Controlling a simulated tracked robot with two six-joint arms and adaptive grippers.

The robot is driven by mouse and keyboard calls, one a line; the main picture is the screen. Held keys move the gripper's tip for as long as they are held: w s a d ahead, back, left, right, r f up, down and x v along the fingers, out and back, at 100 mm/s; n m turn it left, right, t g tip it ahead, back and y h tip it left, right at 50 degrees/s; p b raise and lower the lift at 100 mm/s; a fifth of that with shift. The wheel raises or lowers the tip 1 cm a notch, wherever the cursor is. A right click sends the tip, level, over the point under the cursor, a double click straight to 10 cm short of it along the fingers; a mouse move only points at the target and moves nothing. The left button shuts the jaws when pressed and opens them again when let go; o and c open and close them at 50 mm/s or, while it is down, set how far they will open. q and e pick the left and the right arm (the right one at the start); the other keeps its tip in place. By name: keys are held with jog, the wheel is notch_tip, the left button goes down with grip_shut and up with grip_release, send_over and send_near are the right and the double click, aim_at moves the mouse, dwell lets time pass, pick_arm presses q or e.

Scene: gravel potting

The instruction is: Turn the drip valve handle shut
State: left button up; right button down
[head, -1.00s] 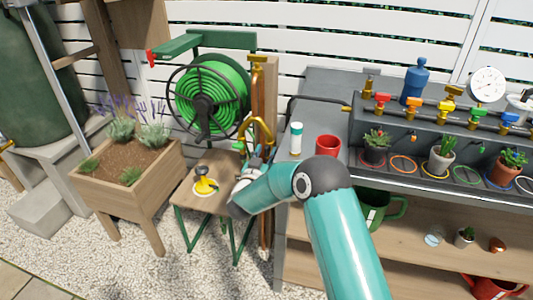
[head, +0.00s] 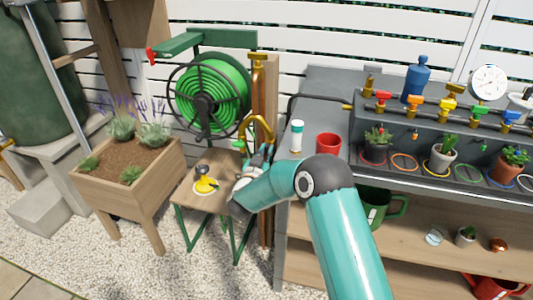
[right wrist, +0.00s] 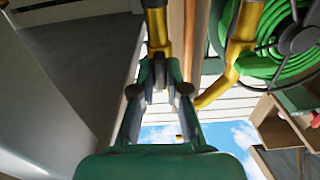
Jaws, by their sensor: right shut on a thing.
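The drip line (head: 430,108) runs along the dark bench at right, with red (head: 382,97), orange (head: 416,104), yellow (head: 447,104) and blue (head: 510,116) valve handles. I cannot tell which handle is the task's. My right gripper (head: 262,153) is far left of them, beside the wooden post. It is shut on a brass part at the lower end of a curved brass spout (head: 261,118). In the right wrist view, the gripper (right wrist: 159,72) closes around the end of a brass tube (right wrist: 157,25). The exact contact is partly hidden. My left gripper is not in view.
A small side table (head: 205,198) with a yellow-and-black item (head: 205,183) stands left of my right gripper. The green hose reel (head: 212,92) is behind. A red mug (head: 328,145) and white bottle (head: 297,134) stand at the bench's left end. Potted plants line the bench.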

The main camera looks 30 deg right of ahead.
jog(key=shift+m+b, duration=0.6)
jog(key=shift+b, duration=0.15)
jog(key=shift+s+d+f+m+b, duration=0.1)
jog(key=shift+m+b, duration=4)
jog(key=shift+b, duration=0.65)
jog(key=shift+s+d+f+m+b, duration=0.1)
jog(key=shift+m+b, duration=4)
jog(key=shift+b, duration=0.65)
jog(key=c, duration=1.2)
grip_release()
jog(key=shift+w, duration=0.1)
jog(key=shift+a, duration=0.1)
jog(key=v, duration=1.2)
